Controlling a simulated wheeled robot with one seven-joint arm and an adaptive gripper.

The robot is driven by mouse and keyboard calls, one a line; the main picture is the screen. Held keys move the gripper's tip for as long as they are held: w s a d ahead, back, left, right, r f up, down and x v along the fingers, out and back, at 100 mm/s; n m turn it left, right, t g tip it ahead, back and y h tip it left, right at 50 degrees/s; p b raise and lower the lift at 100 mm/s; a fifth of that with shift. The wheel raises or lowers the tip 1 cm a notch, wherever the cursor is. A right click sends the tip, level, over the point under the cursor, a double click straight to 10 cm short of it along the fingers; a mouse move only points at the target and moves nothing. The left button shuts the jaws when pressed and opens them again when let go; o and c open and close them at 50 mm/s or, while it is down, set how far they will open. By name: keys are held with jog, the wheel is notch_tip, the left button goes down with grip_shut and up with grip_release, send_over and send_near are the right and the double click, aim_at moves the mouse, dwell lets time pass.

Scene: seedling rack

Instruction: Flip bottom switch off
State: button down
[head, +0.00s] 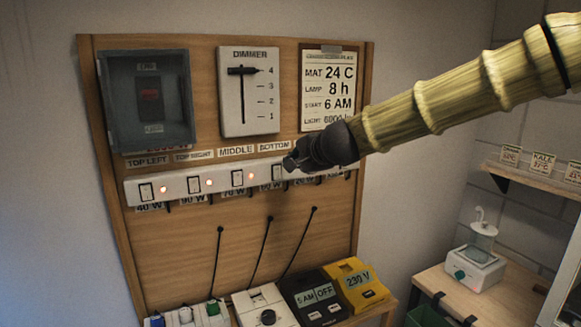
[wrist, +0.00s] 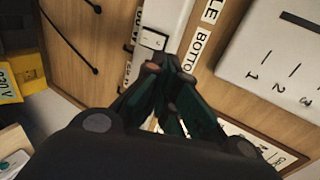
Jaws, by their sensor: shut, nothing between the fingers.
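A white power strip (head: 220,183) with rocker switches runs across the wooden board under paper labels. The bottom switch (head: 277,171) sits below the BOTTOM label (head: 274,147), near the strip's right part. My gripper (head: 291,163) is shut and empty, its tips just right of that switch; I cannot tell whether they touch. In the wrist view the shut fingertips (wrist: 170,68) are close to a rocker switch (wrist: 153,40) on the strip. Any lamp beside the bottom switch is hidden by my gripper. Red lamps glow beside the three switches to the left.
A dimmer (head: 249,92), a covered switch box (head: 148,100) and a settings card (head: 327,90) hang above the strip. Cables hang below it. A black timer (head: 315,296) and a yellow meter (head: 355,284) stand on the ledge. A shelf is at right.

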jog(key=r+b+v, duration=0.1)
jog(key=v, duration=0.6)
jog(key=shift+w+r, duration=0.2)
jog(key=shift+w, duration=0.2)
